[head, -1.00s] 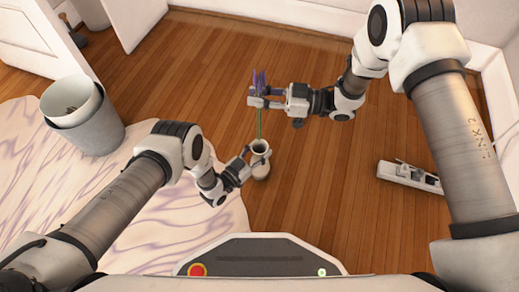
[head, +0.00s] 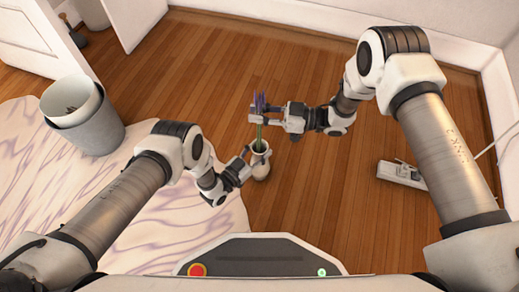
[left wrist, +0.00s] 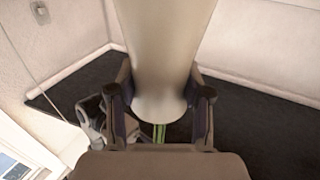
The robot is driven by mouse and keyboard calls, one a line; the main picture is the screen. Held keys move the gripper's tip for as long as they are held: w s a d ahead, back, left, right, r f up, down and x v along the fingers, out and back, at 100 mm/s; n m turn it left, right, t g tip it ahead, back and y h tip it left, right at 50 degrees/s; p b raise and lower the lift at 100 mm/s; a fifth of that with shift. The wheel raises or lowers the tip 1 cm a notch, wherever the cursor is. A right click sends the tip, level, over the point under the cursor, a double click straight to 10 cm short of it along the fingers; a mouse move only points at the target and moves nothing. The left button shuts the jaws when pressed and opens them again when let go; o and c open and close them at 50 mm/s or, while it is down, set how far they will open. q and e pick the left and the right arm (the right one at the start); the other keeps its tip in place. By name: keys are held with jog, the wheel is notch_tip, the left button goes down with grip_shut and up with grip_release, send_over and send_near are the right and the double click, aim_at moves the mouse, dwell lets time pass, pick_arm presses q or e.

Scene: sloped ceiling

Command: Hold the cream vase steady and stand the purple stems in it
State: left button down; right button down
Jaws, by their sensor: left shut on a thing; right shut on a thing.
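The cream vase (head: 261,172) is upright in the middle of the head view. My left gripper (head: 253,158) is shut on it near its neck, from the left. In the left wrist view the vase (left wrist: 165,50) fills the space between the two fingers. My right gripper (head: 256,114) is shut on the purple stems (head: 260,99) above the vase. The purple heads stick up past the fingers, and the green stalks hang down to the vase mouth. Their lower ends look to be at or inside the mouth; how deep is hidden. Green stalks also show in the left wrist view (left wrist: 159,132).
A grey bin (head: 85,125) stands at the left on a pale patterned rug (head: 50,180). A white power-strip-like object (head: 401,173) lies on the wooden floor at the right. The floor (head: 330,210) around the vase is clear.

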jog(key=shift+f, duration=0.8)
jog(key=c, duration=0.9)
grip_release()
jog(key=shift+c, duration=0.2)
jog(key=shift+d, duration=0.1)
jog(key=s+d, duration=0.1)
jog(key=d, duration=1)
jog(key=shift+s+d, duration=0.2)
jog(key=shift+d, duration=0.15)
pick_arm(q)
jog(key=shift+c, duration=2)
grip_release()
